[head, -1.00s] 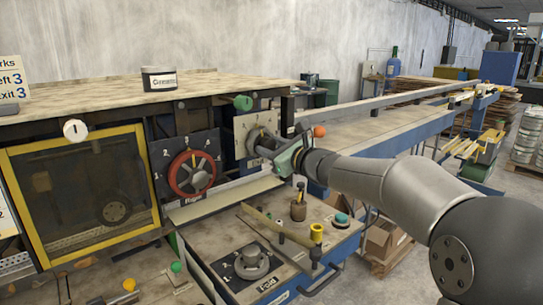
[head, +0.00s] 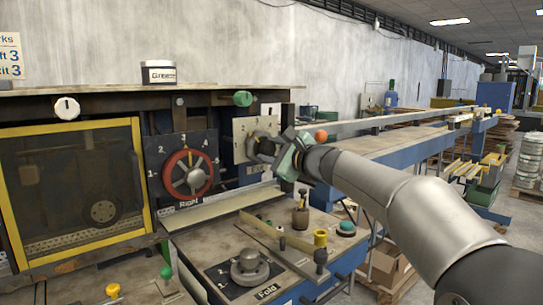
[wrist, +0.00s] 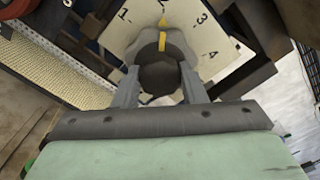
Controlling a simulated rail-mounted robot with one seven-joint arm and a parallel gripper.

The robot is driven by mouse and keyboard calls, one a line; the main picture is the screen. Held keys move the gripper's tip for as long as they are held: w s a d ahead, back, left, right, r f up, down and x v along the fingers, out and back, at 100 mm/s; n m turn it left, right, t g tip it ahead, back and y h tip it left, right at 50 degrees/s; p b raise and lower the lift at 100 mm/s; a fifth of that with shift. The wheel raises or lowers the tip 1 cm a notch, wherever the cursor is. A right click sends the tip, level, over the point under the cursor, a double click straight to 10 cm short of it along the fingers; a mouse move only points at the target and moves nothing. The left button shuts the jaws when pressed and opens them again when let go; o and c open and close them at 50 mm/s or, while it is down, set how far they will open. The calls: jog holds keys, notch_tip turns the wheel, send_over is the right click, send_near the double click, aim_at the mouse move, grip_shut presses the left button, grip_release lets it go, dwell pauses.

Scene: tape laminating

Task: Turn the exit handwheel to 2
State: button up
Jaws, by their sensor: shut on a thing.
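The grey exit handwheel (wrist: 174,50) sits on a pale numbered plate (head: 240,128), right of the red handwheel. It also shows in the head view (head: 263,132), partly hidden by my gripper. In the wrist view its yellow mark points up at a yellow tick by the 2 on the plate (wrist: 205,45); 1 lies to the left, 3 and 4 to the right. My gripper (wrist: 162,82) is shut on the handwheel, with one finger on each side. In the head view my gripper (head: 268,150) reaches in from the right.
The red handwheel (head: 187,176) on a dark numbered panel is close on the left. A green knob (head: 243,98) is above the plate. Below stands a bench with a Fold knob (head: 249,266), a yellow-topped post (head: 320,240) and a teal button (head: 346,228).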

dwell(0.3)
jog(key=o, duration=1)
jog(key=b+v, duration=0.3)
jog(key=v, duration=1.4)
jog(key=shift+s+d+r, duration=0.1)
jog(key=shift+s, duration=0.1)
